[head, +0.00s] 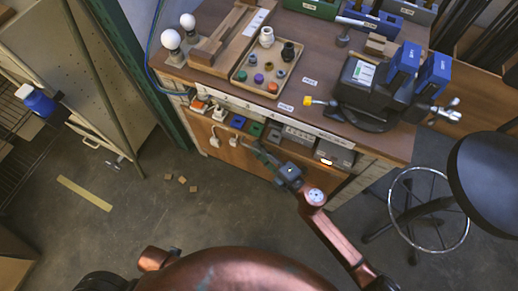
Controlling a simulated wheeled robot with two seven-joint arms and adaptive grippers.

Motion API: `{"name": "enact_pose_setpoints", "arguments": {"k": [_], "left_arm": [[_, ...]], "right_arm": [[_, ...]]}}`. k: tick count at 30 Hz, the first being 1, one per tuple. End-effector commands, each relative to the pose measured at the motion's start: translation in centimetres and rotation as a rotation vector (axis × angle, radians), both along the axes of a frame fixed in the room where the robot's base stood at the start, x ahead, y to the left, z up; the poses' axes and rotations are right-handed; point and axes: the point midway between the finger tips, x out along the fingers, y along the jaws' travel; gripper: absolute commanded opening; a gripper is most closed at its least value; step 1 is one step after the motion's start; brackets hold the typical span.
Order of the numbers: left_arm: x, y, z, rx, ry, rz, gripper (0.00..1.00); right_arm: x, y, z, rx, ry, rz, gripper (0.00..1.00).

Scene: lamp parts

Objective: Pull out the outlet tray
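The outlet tray (246,137) appears to be the low row under the worktop's front edge. It carries a purple-blue outlet (237,121), a green outlet (256,129), white plugs and grey boxes. White plugs (234,142) hang at the wooden front below. My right gripper (259,151) reaches up from the lower right, its fingers close to the tray's front near the green outlet. Whether it touches, and how far its fingers are apart, is too small to tell. My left gripper does not show.
The worktop (312,67) bears white bulbs (171,40), a parts tray (243,77) and a black device (365,85) with blue boxes. A black stool (490,175) stands at right. A metal cabinet (85,90) stands at left.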

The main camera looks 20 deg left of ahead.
Motion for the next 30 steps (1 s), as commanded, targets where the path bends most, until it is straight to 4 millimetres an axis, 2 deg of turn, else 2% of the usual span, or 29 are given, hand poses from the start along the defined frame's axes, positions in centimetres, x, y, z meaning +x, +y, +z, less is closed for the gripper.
{"name": "enact_pose_setpoints", "arguments": {"k": [4,15,30], "left_arm": [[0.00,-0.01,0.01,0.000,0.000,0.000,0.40],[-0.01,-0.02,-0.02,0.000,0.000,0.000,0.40],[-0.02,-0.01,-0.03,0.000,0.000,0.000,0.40]], "right_arm": [[-0.01,0.00,0.04,0.000,0.000,0.000,0.25],[0.00,-0.03,0.03,0.000,0.000,0.000,0.00],[-0.02,-0.05,0.00,0.000,0.000,0.000,0.00]]}}
